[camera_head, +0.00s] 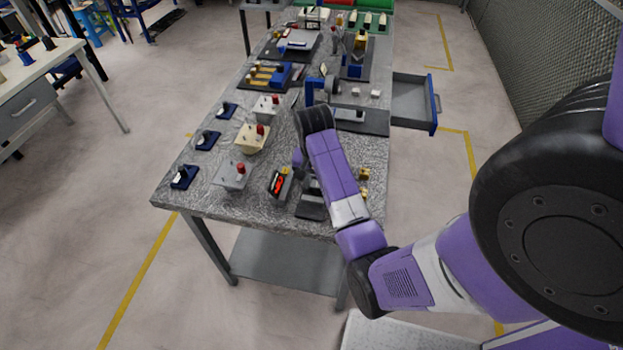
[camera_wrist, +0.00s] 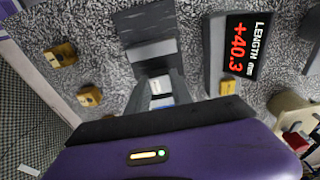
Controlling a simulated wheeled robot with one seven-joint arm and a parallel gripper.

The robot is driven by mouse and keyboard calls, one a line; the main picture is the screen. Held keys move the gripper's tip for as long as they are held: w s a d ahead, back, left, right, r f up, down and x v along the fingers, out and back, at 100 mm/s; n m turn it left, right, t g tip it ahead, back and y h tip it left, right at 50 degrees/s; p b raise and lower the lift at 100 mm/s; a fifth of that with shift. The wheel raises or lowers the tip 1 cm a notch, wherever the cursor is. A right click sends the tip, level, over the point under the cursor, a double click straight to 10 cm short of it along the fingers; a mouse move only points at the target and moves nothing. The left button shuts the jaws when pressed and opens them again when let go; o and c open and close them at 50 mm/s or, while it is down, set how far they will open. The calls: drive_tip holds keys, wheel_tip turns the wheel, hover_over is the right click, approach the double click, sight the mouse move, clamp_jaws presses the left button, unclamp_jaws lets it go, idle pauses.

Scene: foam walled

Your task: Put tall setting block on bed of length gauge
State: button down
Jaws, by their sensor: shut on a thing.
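In the wrist view my gripper (camera_wrist: 160,96) is shut on a small pale silver block with a label (camera_wrist: 161,86), which I take for the tall setting block. Just beyond it is a grey gauge body, with a lighter grey part (camera_wrist: 152,50) and a dark plate (camera_wrist: 143,22); this looks like the length gauge and its bed. Whether the block touches the bed I cannot tell. The gauge display (camera_wrist: 240,50) stands to the right and reads +40.3; it also shows in the head view (camera_head: 279,184). There my arm hides the gripper and block.
Two brass blocks (camera_wrist: 60,55) (camera_wrist: 89,96) lie left of the gauge in the wrist view. In the head view, grey and cream boxes with red knobs (camera_head: 252,137) stand left, and an open drawer (camera_head: 412,100) juts out at the right. Fixtures crowd the table's far end.

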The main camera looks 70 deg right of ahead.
drive_tip(key=shift+f, duration=0.15)
drive_tip(key=shift+f, duration=0.1)
drive_tip(key=c, duration=1.1)
unclamp_jaws()
